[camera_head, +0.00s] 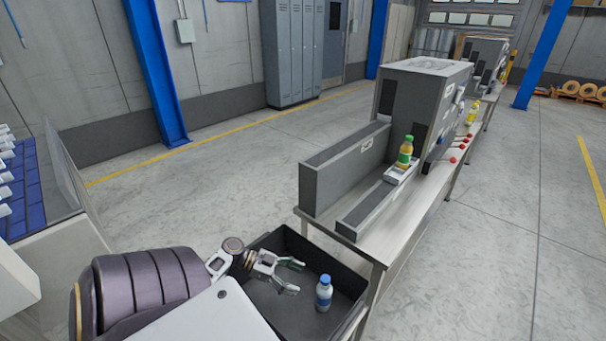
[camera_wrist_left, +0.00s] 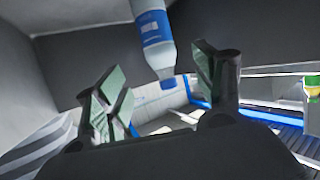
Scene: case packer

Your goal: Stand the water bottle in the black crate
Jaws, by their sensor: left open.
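The water bottle (camera_head: 324,294), clear with a blue cap and blue label, stands upright inside the black crate (camera_head: 335,266), towards its right side. My left gripper (camera_head: 294,278) is open and empty over the crate, with its fingers pointing towards the bottle and a gap between them and it. In the left wrist view the bottle (camera_wrist_left: 155,38) appears cap-down, beyond the open fingers (camera_wrist_left: 165,88) and not touching them. My right gripper is not in view.
A metal table (camera_head: 385,240) beside the crate carries a grey machine (camera_head: 425,90) with a conveyor channel. A green-capped orange bottle (camera_head: 405,152) stands on the channel, and a yellow bottle (camera_head: 472,113) is farther back. Open floor lies behind the crate.

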